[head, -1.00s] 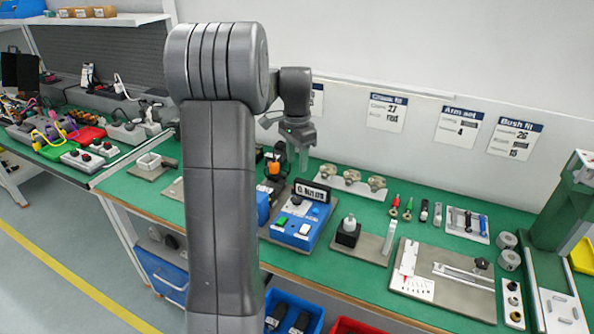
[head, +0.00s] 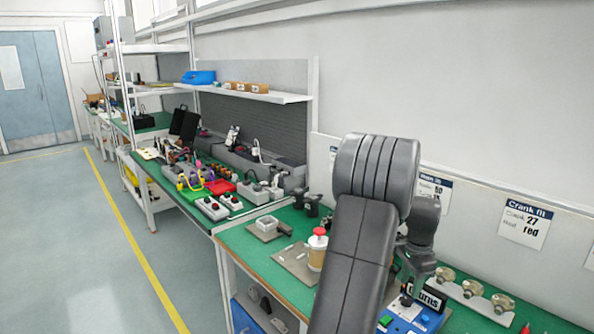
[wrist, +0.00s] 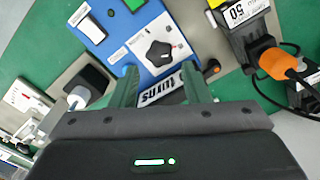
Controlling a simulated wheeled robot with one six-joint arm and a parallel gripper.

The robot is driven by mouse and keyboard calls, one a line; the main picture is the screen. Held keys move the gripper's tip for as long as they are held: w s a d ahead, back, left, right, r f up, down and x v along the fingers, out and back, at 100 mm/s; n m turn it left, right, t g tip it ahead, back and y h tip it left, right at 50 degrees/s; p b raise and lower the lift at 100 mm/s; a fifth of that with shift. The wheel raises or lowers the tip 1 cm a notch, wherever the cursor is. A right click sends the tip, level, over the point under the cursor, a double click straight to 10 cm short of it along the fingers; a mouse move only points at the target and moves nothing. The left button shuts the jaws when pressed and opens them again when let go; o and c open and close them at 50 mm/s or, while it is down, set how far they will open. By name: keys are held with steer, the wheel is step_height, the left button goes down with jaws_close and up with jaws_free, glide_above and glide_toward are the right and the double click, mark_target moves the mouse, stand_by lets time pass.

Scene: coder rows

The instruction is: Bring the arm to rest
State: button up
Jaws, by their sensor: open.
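My arm rises in front of the green workbench (head: 247,244) in the head view, its links folded. My gripper (head: 412,290) hangs at the right of the arm, partly hidden by it, above the blue control box (head: 425,321). In the wrist view my gripper (wrist: 160,88) is open, its two green-tinted fingers apart. Between and beyond them are the blue box (wrist: 107,47) with its black knob (wrist: 160,52) and a sign lettered "turns" (wrist: 163,92). I see nothing held. Whether the fingertips touch the box is not clear.
A red-capped jar (head: 317,249) stands left of my arm. Open floor (head: 70,250) lies left of the benches.

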mark_target(407, 299)
step_height(407, 299, down, 5)
steer(key=shift+f, duration=0.15)
stand_by(0.4)
